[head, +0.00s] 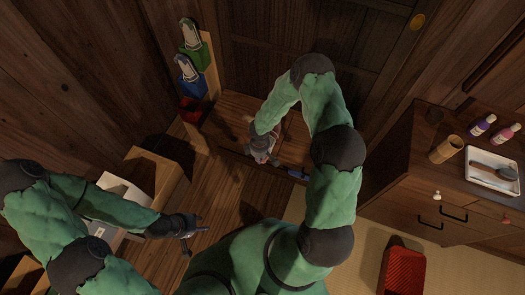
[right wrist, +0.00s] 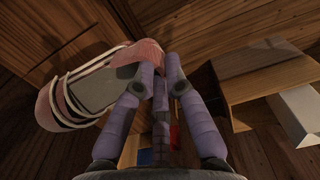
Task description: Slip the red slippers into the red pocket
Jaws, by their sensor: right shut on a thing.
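My right gripper (head: 262,152) is over the wooden step. In the right wrist view its fingers (right wrist: 156,72) are closed on the pinkish-red end of a slipper (right wrist: 72,102). That slipper has a grey insole and white straps, and reaches out to the left of the fingers. In the head view the arm hides much of it. The red pocket (head: 190,110) is lowest on the rack at the back left, in shadow; I cannot see into it. My left gripper (head: 195,240) is empty, its fingers apart, above the floor at lower left.
A blue pocket (head: 190,85) and a green pocket (head: 193,57) hold pale slippers above the red one. A wooden box (head: 160,165) stands left. A small blue item (head: 298,173) lies near the step edge. A cabinet (head: 400,185) is right; a red woven object (head: 402,272) lies on the tatami.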

